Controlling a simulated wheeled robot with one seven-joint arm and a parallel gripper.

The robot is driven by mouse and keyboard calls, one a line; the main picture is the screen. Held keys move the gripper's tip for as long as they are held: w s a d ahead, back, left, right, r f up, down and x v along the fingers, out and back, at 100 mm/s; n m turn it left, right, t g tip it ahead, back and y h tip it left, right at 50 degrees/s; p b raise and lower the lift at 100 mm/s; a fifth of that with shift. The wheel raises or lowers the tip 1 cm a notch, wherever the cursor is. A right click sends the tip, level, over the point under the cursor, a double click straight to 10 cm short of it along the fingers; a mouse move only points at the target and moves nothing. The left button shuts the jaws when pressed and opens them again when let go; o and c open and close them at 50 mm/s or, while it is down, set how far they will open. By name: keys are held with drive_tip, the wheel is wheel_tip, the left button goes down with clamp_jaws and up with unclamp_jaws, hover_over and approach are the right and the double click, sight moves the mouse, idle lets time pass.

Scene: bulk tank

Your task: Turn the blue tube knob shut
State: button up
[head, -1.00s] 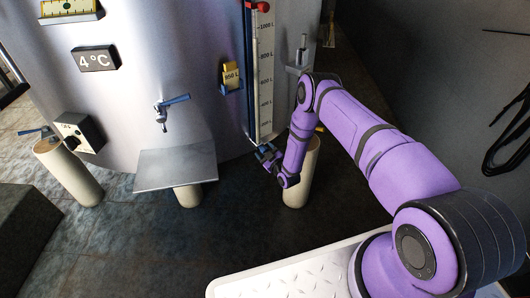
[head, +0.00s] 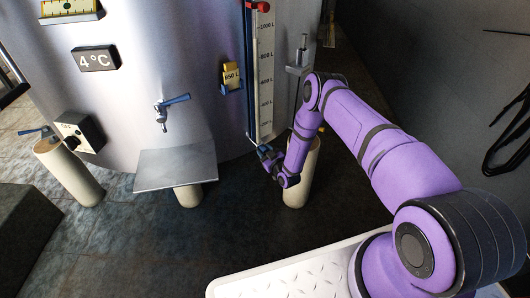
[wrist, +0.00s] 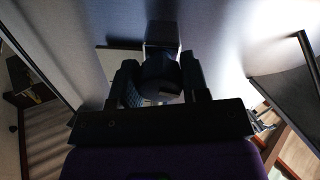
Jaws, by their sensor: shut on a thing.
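The sight tube (head: 254,75) runs down the tank front beside a white litre scale (head: 265,75). My gripper (head: 265,152) is at the tube's lower end, in front of the tank. In the wrist view my gripper (wrist: 160,88) has a finger on each side of a dark rounded knob (wrist: 160,70) and is shut on it. The knob looks almost black there, so its blue colour and its turn angle are hard to tell. In the head view my gripper largely hides it.
A blue-handled tap (head: 172,101) sticks out left of the tube, above a grey metal shelf (head: 176,168). A yellow 850 L tag (head: 231,76) hangs on the tank. A pale cylindrical leg (head: 304,180) stands right behind my wrist.

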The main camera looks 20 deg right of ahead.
drive_tip(key=m, duration=1.1)
drive_tip(key=shift+s+m, duration=0.1)
drive_tip(key=shift+m, duration=0.2)
drive_tip(key=shift+m+g, duration=0.3)
drive_tip(key=shift+m, duration=1.4)
drive_tip(key=o, duration=0.9)
drive_tip(key=shift+s, duration=0.1)
drive_tip(key=v, duration=1)
drive_tip(key=shift+s+d+f, duration=0.15)
drive_tip(key=shift+s+d, duration=0.1)
